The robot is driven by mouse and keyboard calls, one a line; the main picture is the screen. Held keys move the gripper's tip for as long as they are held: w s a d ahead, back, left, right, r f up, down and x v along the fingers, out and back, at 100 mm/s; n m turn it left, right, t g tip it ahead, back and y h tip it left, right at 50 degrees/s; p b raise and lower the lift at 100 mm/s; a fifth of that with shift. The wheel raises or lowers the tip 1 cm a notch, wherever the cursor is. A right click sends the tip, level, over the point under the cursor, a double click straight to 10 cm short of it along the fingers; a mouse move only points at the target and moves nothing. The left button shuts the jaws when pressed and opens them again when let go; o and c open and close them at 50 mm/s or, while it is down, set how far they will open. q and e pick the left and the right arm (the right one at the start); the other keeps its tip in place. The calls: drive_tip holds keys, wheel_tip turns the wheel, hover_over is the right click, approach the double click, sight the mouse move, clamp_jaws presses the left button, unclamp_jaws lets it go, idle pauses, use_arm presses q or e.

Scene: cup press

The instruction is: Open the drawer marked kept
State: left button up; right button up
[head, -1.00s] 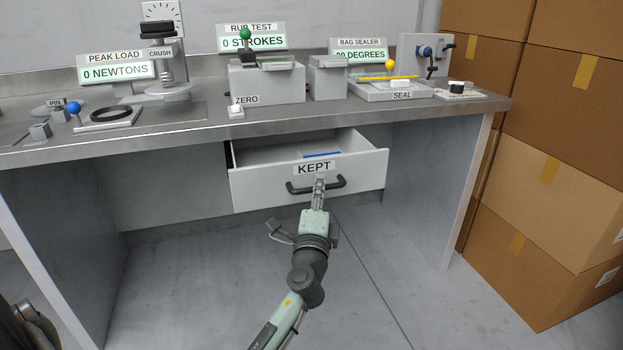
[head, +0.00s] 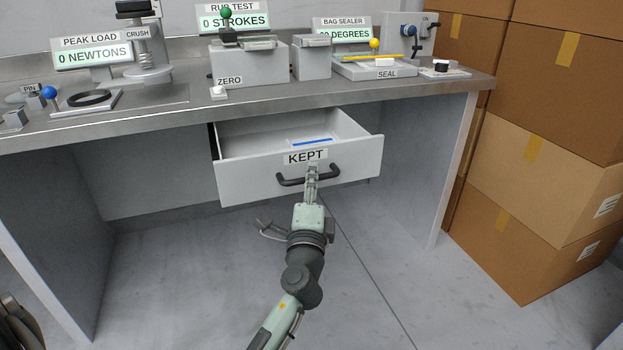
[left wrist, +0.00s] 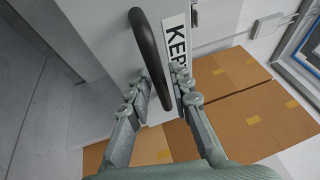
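The white drawer (head: 240,182) marked KEPT stands partly pulled out under the bench top, its inside visible. Its black bar handle (head: 290,181) is on the front below the KEPT label (head: 307,157). My left gripper (head: 311,172) is at the right half of the handle. My right gripper is not in view.
A white item with a blue stripe (head: 312,142) lies in the drawer. The steel bench top (head: 160,120) above carries several test devices. Cardboard boxes (head: 540,170) are stacked at the right. The floor in front of the drawer is clear.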

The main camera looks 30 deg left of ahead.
use_arm(q)
drive_tip(key=v, duration=1.2)
idle(0.3)
drive_tip(key=s+a+f+n+g+h+p, duration=0.1)
drive_tip(key=s+a+f+n+g, duration=0.2)
drive_tip(key=f, duration=0.4)
drive_tip(key=s+a+f+n+g+p, duration=0.1)
drive_tip(key=a+f+n+g, duration=0.25)
drive_tip(key=f, duration=0.45)
drive_tip(key=s+d+f+n+g+h+p, duration=0.1)
drive_tip(key=s+d+f+n+g+h, duration=0.1)
drive_tip(key=s+f, duration=0.4)
drive_tip(key=s+d+f+n+g+h, duration=0.3)
drive_tip(key=s+f+g, duration=0.3)
drive_tip(key=f, duration=0.2)
drive_tip(key=shift+s+f+h+p, duration=0.15)
drive_tip(key=shift+f+h+p, duration=0.25)
drive_tip(key=shift+h, duration=0.4)
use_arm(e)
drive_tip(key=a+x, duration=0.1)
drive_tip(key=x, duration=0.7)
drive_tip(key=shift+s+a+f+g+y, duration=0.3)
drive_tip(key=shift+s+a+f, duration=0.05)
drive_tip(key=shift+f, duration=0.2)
use_arm(q)
drive_tip(key=shift+n, duration=0.25)
